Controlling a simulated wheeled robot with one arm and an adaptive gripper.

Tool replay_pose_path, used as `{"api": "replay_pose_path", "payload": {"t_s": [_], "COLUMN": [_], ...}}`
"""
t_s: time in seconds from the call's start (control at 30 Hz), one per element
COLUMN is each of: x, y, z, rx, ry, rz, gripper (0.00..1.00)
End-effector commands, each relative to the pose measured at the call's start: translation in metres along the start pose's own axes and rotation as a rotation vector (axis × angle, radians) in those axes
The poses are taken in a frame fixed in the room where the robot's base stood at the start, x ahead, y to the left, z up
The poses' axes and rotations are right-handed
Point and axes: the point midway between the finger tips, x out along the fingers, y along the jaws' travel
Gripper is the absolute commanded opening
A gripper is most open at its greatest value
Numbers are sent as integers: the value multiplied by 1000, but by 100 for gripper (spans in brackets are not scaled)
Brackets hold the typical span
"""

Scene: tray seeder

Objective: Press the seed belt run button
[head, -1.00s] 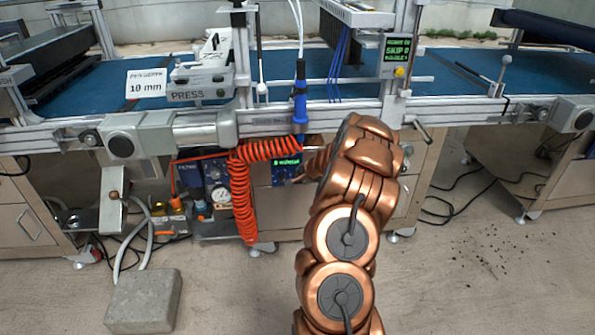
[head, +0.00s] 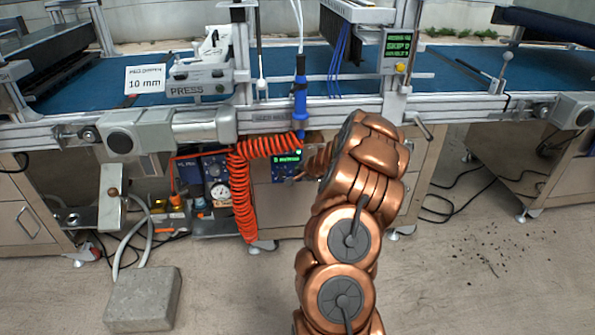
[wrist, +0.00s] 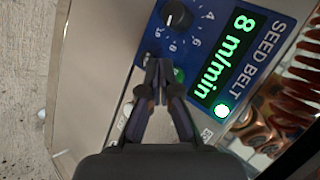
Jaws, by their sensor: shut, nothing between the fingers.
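The blue seed belt panel (wrist: 205,35) fills the middle of the wrist view, turned on its side. Its green display (wrist: 228,58) reads 8 m/min, and a round green lamp (wrist: 222,110) beside it is lit. A green button (wrist: 180,75) shows partly behind my fingertips. My gripper (wrist: 158,68) is shut and empty, with its tips at the panel beside the button; I cannot tell whether they touch it. In the head view the panel (head: 283,172) sits under the bench, and my gripper (head: 291,181) is at its lower part, partly hidden by my arm.
A black dial (wrist: 177,15) is on the panel. An orange coiled hose (head: 243,195) hangs left of the panel. The filter unit with a gauge (head: 218,192) stands further left. A concrete block (head: 144,299) lies on the floor. The floor at front right is open.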

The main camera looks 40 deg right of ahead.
Motion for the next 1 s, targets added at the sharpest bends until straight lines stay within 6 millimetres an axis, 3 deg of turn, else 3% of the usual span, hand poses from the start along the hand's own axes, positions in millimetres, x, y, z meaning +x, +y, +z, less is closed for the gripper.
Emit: {"api": "replay_pose_path", "payload": {"t_s": [0.43, 1.0], "x": [-4, -36], "y": [5, 28], "z": [3, 26], "rx": [1, 1], "ry": [1, 2], "rz": [-1, -1], "gripper": [0, 0]}}
